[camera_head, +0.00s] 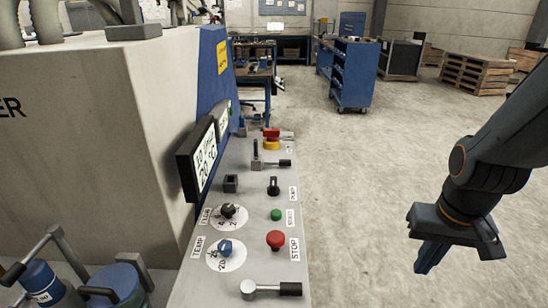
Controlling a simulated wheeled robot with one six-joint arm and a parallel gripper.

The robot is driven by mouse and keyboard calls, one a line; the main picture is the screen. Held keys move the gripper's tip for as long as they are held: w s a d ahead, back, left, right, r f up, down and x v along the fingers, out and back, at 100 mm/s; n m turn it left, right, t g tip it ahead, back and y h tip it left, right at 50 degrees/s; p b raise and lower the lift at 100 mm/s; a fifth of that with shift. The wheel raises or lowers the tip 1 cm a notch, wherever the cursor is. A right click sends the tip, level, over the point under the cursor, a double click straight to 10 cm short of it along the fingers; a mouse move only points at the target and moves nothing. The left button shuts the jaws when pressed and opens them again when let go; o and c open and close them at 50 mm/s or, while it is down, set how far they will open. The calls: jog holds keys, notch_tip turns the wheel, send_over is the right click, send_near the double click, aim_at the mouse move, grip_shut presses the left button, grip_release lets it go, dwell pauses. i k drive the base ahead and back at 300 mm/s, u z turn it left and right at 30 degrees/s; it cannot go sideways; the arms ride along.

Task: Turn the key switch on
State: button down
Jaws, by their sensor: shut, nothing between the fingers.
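A sloping grey control panel (196,285) runs away from me along the side of a large machine. A small black selector-like switch (273,187) stands on its right side beside a small label. I cannot tell for sure whether it is the key switch. A black square part (231,184) is to its left, and a lever with a black handle (284,163) is behind it. My gripper (425,268) hangs over the floor, well to the right of the panel and apart from it. Its blue fingers point down and look shut and empty.
A green button (276,215), a red STOP button (276,240), two dials (229,211) (226,249) and a front lever (290,289) crowd the panel. A display (196,160) stands up on its left. The floor (365,200) between panel and gripper is clear.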

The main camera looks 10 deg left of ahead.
aim_at(256, 166)
jog(key=k, duration=0.65)
jog(key=z, duration=0.25)
jog(key=i, duration=1.15)
jog(key=u, duration=0.75)
jog(key=i, duration=0.25)
jog(key=u, duration=0.3)
